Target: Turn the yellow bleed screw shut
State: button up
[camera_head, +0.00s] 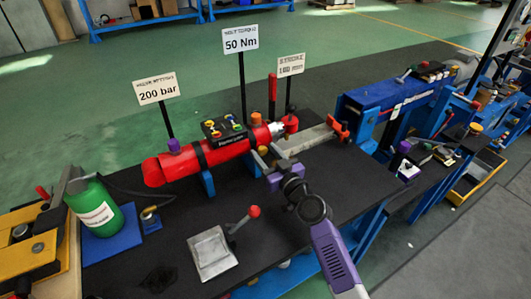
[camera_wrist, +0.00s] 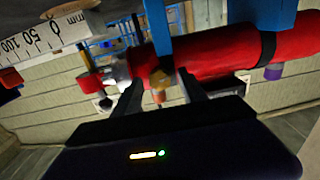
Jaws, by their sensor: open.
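The red hydraulic cylinder (camera_head: 215,153) lies on blue supports on the dark bench. The yellow bleed screw appears as a small tan-yellow knob (camera_wrist: 160,79) on the cylinder's side, near its rod end. In the head view a similar tan knob (camera_head: 262,150) shows there, just beyond my fingers. My gripper (camera_head: 269,163) is open in front of the cylinder. In the wrist view the fingers (camera_wrist: 160,84) stand on either side of the knob with gaps visible. I cannot tell how deep the knob sits between them.
An orange cap (camera_head: 257,118) and a dark plate with coloured knobs (camera_head: 223,130) sit atop the cylinder. A red-knobbed lever (camera_head: 253,212) stands in front, beside a grey plate (camera_head: 212,252). A green canister (camera_head: 95,208) is at left. A scale (camera_wrist: 45,38) shows at the wrist view's left.

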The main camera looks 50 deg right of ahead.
grip_shut()
jog(key=m, duration=0.5)
jog(key=shift+m+b, duration=0.3)
jog(key=shift+b, duration=0.1)
jog(key=m, duration=0.8)
jog(key=m+p, duration=0.1)
jog(key=m, duration=0.2)
jog(key=shift+s+d+f, duration=0.1)
jog(key=shift+d, duration=0.05)
jog(key=shift+f+m+p, duration=0.1)
jog(key=shift+m+p, duration=0.4)
jog(key=shift+m, duration=1.7)
